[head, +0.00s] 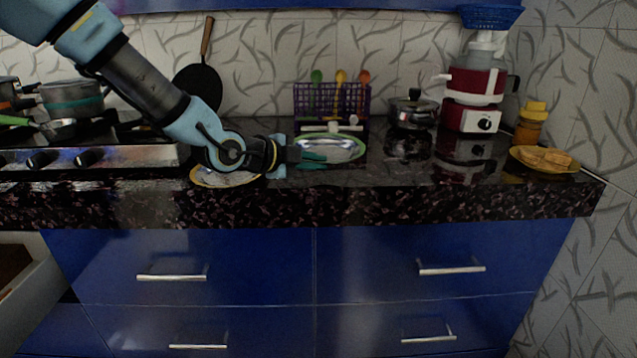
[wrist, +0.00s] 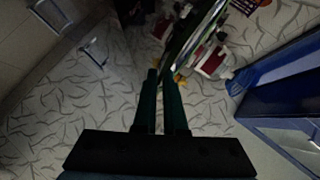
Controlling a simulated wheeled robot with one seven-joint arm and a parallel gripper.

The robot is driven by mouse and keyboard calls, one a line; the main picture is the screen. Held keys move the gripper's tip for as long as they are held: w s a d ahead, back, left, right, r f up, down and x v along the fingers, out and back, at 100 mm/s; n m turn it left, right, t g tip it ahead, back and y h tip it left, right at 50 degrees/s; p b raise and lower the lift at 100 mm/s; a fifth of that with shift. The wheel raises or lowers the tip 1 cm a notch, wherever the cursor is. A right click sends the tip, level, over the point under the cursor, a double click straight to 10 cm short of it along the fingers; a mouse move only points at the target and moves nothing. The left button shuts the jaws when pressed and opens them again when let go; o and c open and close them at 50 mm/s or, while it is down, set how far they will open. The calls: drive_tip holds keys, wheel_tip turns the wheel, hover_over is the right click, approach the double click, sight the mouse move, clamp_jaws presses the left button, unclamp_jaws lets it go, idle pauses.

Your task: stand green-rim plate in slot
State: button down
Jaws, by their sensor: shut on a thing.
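The green-rim plate (head: 340,146) is pale and shiny inside, and lies roughly flat at mid-counter in the head view. My gripper (head: 318,158) reaches it from the left, its dark teal fingers shut on the plate's near left rim. In the wrist view the fingers (wrist: 163,76) are close together, and the plate (wrist: 196,38) shows nearly edge-on beyond their tips. I cannot tell whether the plate touches the counter. A purple rack (head: 300,101) stands behind the plate with green, yellow and orange utensils. No plate slot can be made out clearly.
A yellow-rim plate (head: 226,180) lies under my arm near the counter's front edge. A lidded pot (head: 414,110), a red appliance (head: 470,116), a yellow-lidded jar (head: 531,124) and a yellow plate of food (head: 521,157) stand right. The stove (head: 90,157) is left. Counter (head: 410,170) right of the plate is clear.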

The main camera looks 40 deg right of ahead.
wheel_tip(320, 180, down, 5)
drive_tip(key=shift+f, duration=0.1)
idle(0.3)
drive_tip(key=shift+f+b, duration=0.25)
drive_tip(key=shift+b, duration=0.1)
drive_tip(key=c, duration=1)
unclamp_jaws()
drive_tip(key=shift+r+p, duration=0.2)
drive_tip(key=shift+p, duration=0.2)
drive_tip(key=v, duration=1)
drive_tip(key=shift+w+a+r, duration=0.15)
drive_tip(key=shift+a+r, duration=0.1)
drive_tip(key=shift+r, duration=0.15)
